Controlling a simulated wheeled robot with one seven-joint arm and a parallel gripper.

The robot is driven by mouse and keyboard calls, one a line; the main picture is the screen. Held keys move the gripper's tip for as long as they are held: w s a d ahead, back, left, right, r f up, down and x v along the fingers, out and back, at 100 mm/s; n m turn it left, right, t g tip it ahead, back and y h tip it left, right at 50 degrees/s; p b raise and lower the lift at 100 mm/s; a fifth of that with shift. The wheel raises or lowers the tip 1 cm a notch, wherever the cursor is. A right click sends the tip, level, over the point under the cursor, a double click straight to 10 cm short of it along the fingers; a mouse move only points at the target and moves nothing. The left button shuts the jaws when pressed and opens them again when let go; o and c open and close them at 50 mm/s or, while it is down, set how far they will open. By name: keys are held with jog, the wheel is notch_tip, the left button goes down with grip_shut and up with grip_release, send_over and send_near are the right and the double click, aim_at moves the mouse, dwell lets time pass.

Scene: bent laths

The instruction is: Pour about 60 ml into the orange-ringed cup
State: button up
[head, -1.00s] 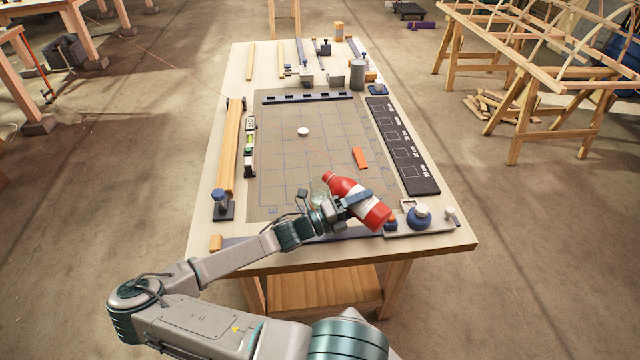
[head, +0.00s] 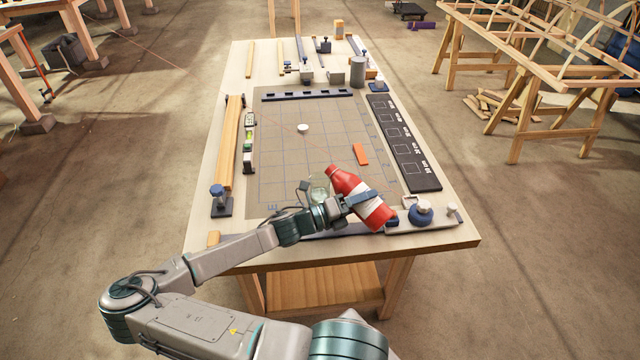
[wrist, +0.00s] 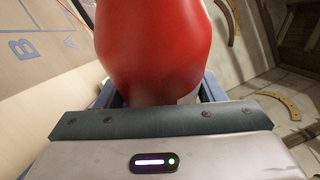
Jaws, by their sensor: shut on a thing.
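My gripper (head: 360,201) is shut on a red bottle (head: 345,182) with a white band. The bottle is tilted, its narrower end up and to the left, above the near part of the table. In the wrist view the red bottle (wrist: 153,45) fills the upper middle, between the jaws. A clear glass cup (head: 318,186) shows just left of the bottle, partly hidden behind my gripper. I cannot make out an orange ring on it. No stream of liquid is visible.
The gridded mat (head: 285,165) is mostly clear, with a white disc (head: 303,128) and an orange block (head: 360,154) on it. A dark strip (head: 405,145) lies at right. A blue, white-topped object (head: 421,212) stands at the near right. Wooden bars (head: 230,142) line the left.

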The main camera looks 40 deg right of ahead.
aim_at(351, 193)
jog(key=shift+w+r+m+y+p, duration=0.25)
jog(key=shift+r+m+y+p, duration=0.25)
jog(key=shift+p, duration=0.4)
jog(key=shift+w+f+m+y+p, duration=0.3)
jog(key=shift+w+f+m+p, duration=0.15)
jog(key=shift+m, duration=0.45)
jog(key=shift+w+a+r+m+t+p, duration=0.1)
jog(key=shift+w+r+m+t+p, duration=0.3)
jog(key=shift+m+p, duration=0.4)
jog(key=shift+w+m+y+p, duration=0.45)
jog(key=shift+m+y+p, duration=0.15)
jog(key=shift+p, duration=0.25)
jog(key=m+t+y+p, duration=0.1)
jog(key=m+t, duration=0.1)
jog(key=shift+w+m+p, duration=0.1)
jog(key=shift+m+p, duration=0.2)
jog(key=shift+p, duration=0.05)
jog(key=m, duration=0.1)
jog(key=m+t+y, duration=0.1)
jog(key=shift+w+a+f+m+t, duration=0.1)
jog(key=shift+w+f+m+t, duration=0.2)
jog(key=shift+w+f, duration=0.1)
jog(key=shift+s, duration=0.1)
